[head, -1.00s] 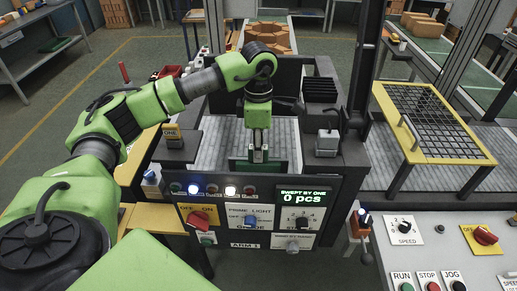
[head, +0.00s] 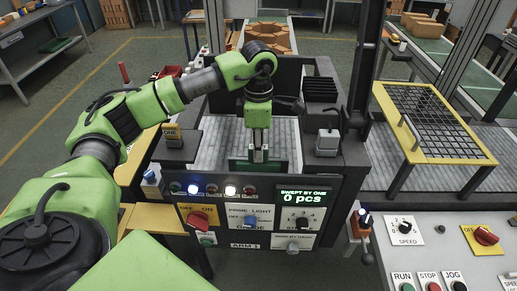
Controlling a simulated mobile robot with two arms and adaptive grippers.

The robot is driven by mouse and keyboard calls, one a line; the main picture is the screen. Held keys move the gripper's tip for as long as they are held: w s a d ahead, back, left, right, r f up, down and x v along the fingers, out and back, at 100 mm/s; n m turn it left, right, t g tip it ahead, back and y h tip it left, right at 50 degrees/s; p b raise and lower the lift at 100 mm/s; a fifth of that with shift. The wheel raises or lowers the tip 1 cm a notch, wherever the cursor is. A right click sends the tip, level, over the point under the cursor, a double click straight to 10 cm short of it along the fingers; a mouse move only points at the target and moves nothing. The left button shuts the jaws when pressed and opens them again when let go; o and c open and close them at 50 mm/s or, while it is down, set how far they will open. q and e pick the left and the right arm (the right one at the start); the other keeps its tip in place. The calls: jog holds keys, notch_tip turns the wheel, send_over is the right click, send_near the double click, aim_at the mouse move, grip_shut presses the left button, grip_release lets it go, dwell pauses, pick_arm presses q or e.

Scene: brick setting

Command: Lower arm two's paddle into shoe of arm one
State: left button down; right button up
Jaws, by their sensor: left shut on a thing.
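My left gripper (head: 259,158) reaches down into the bay of the machine marked ARM 1 (head: 246,245). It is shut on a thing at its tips. That thing seems to be the dark green plate (head: 240,166), which looks like the paddle and stands just behind the front panel. The fingers hide part of it, and its lower edge is hidden behind the panel. I cannot make out the shoe or whether the plate touches it. My right gripper is out of view.
The front panel has lit lamps, a red switch (head: 198,218) and a display (head: 302,195) reading 0 pcs. A black ribbed block (head: 321,89) and a grey-topped block (head: 327,143) stand right of the bay. A yellow-framed grid guard (head: 432,158) is farther right.

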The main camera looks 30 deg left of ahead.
aim_at(258, 169)
pick_arm(q)
jog(key=shift+f+b, duration=1.3)
jog(key=shift+f, duration=0.2)
dwell(0.3)
jog(key=shift+f+b, duration=1.9)
jog(key=shift+f, duration=0.65)
jog(key=c, duration=1.8)
grip_release()
jog(key=shift+r, duration=0.1)
